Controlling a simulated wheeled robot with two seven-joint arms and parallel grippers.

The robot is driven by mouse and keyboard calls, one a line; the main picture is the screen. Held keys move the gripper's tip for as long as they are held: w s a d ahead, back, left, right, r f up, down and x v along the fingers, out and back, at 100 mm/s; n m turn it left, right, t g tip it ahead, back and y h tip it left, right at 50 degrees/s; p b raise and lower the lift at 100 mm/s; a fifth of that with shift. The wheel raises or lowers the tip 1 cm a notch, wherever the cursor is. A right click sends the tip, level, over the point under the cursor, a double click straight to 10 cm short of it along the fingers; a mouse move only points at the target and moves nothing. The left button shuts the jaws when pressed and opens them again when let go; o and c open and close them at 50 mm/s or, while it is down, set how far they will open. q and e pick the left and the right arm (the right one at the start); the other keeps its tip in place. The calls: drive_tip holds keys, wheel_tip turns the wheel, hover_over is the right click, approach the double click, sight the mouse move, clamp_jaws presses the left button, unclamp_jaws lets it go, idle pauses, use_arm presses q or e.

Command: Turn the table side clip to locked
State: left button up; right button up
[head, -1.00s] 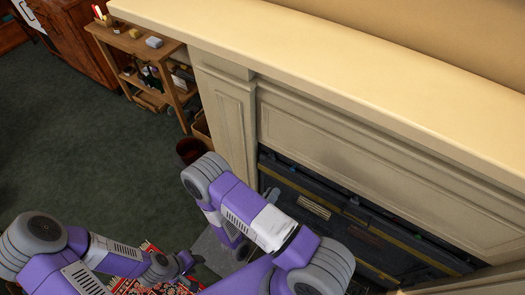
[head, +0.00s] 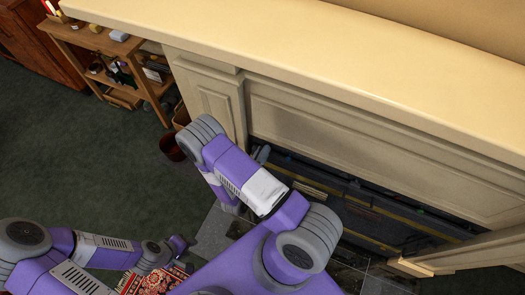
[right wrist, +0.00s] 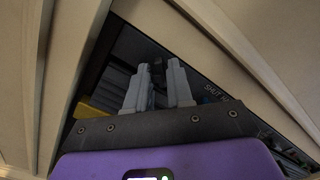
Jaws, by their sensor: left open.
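A dark panel edged in yellow (head: 400,222), possibly the folded table, lies in the fireplace opening. My right arm reaches down toward it in the head view, and its gripper is hidden there. In the right wrist view my right gripper (right wrist: 159,72) points into the dark gap, its two pale fingers apart. A small dark piece (right wrist: 157,70) shows between or just beyond the fingertips; I cannot tell if it is the clip or if they touch it. My left gripper (head: 185,244) is open and empty, low at the left.
The cream mantel shelf (head: 330,62) overhangs the opening, and its panelled surround (head: 215,100) stands left of it. A wooden shelf unit (head: 105,60) and a dark red bin (head: 172,147) are at the left. A patterned red rug (head: 150,280) lies below. Green carpet is clear at left.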

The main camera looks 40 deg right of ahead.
drive_tip(key=shift+w+d, duration=0.15)
drive_tip(key=shift+d, duration=0.15)
clamp_jaws()
drive_tip(key=n+p, duration=0.2)
drive_tip(key=n, duration=0.6)
drive_tip(key=shift+f+n, duration=0.15)
drive_tip(key=shift+n, duration=0.15)
idle(0.5)
